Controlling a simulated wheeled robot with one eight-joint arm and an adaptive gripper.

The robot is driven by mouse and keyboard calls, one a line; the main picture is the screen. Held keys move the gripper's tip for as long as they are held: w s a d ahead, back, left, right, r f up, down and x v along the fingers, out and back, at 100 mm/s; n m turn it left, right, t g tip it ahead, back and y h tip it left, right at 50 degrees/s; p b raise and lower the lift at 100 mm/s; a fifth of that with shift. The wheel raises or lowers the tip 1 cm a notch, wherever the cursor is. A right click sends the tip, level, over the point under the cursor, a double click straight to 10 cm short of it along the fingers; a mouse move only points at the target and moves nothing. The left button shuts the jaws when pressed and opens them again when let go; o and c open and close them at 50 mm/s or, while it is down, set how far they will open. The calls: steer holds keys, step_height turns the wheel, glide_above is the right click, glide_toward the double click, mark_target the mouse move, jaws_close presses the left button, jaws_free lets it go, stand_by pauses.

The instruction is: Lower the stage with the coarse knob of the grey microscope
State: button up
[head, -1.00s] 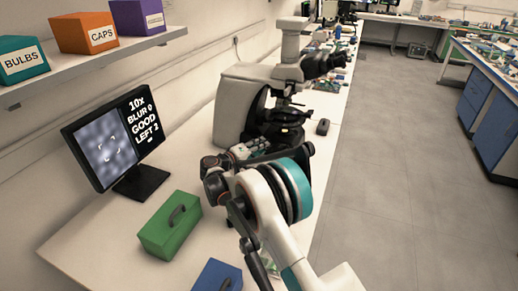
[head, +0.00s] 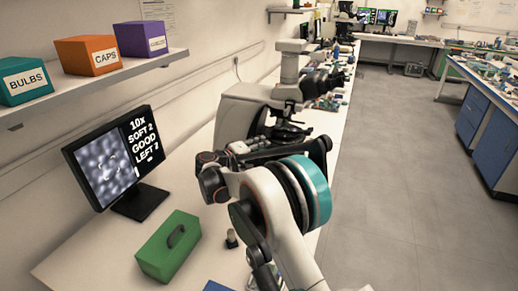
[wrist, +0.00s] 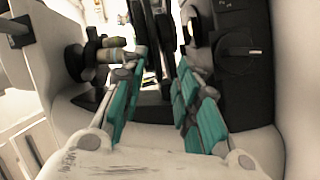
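The grey microscope (head: 238,108) stands on the white bench beyond my arm, its eyepieces (head: 322,82) to the right. My gripper is at its lower front; in the head view my arm largely hides the fingers. In the wrist view my gripper (wrist: 166,62) has its two teal fingers apart, with nothing seen clamped between them. A dark round knob with tan cylinders (wrist: 104,48) is left of the left fingertip. A dark knob (wrist: 238,52) on a black panel is right of the fingers. I cannot tell which is the coarse knob. The monitor (head: 108,160) reads "10x SOFT 2 GOOD LEFT 2".
A green box (head: 168,246) with a handle is on the near bench, with a small dark object (head: 231,239) beside it. A wall shelf (head: 90,85) holds bins marked BULBS and CAPS and a purple one. Open floor (head: 385,200) lies right of the bench.

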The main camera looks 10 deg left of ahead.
steer(key=s+f+m+y+p, duration=0.2)
steer(key=s+m+y+p, duration=0.4)
steer(key=s+m, duration=0.6)
steer(key=shift+n+g+y, duration=0.3)
steer(key=shift+n+y, duration=0.1)
steer(key=shift+n, duration=0.3)
steer(key=shift+d+f+b+x, duration=0.15)
steer(key=shift+b+x, duration=0.7)
steer(key=shift+x, duration=1.35)
steer(key=shift+d+f+b+x, duration=0.1)
steer(key=shift+b+x, duration=0.8)
steer(key=shift+x, duration=1.3)
steer(key=shift+d+f+b+x, duration=0.15)
steer(key=shift+b+x, duration=0.7)
steer(key=shift+x, duration=1.35)
steer(key=shift+s, duration=0.2)
jaws_close()
